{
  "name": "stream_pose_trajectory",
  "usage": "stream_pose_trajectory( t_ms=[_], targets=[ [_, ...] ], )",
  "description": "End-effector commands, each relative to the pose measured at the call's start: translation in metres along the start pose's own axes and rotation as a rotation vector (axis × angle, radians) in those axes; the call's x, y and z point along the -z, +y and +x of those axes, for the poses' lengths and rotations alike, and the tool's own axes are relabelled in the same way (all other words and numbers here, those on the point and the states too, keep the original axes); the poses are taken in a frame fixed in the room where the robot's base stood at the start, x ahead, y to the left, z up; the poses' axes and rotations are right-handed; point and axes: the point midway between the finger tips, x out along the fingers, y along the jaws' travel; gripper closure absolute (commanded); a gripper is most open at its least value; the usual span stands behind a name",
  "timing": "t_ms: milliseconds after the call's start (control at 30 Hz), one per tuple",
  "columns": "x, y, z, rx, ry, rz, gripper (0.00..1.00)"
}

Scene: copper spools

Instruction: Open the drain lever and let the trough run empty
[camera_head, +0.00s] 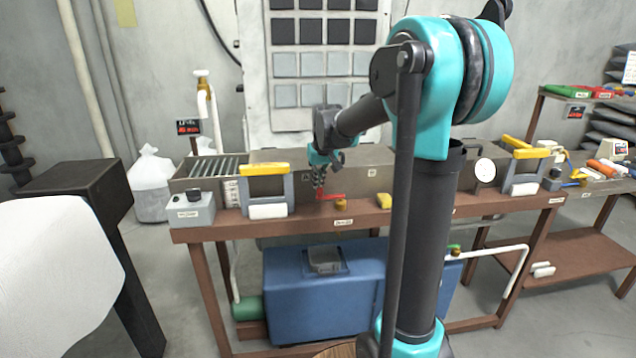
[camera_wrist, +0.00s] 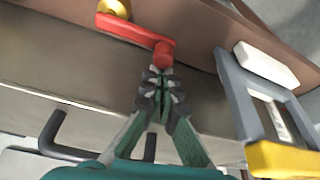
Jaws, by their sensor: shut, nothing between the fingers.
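The drain lever (camera_head: 330,196) is a red handle on a brass fitting at the front of the steel trough (camera_head: 357,169) on the brown bench. In the wrist view the red lever (camera_wrist: 135,32) runs from the brass fitting (camera_wrist: 115,9) to a round red knob (camera_wrist: 163,53). My gripper (camera_head: 319,187) is at the knob end of the lever in the head view. In the wrist view my gripper (camera_wrist: 160,78) is shut with nothing between its fingers, its tips right at the knob; I cannot tell whether they touch. The trough's inside is hidden.
Grey stands with yellow bars (camera_head: 264,169) and (camera_head: 521,154) flank the lever on the bench (camera_head: 290,230). A grey box (camera_head: 190,212) and a yellow block (camera_head: 384,201) sit along the front edge. A blue tank (camera_head: 325,290) stands below.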

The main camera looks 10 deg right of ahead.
Motion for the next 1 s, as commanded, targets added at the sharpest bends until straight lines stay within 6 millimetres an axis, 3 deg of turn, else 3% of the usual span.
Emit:
stream_pose_trajectory(
  t_ms=[367, 1000],
  targets=[
    [-0.011, -0.003, -0.004, 0.049, 0.0, -0.139, 1.0],
    [-0.053, 0.001, -0.018, 0.246, 0.0, -0.698, 1.0]
  ],
)
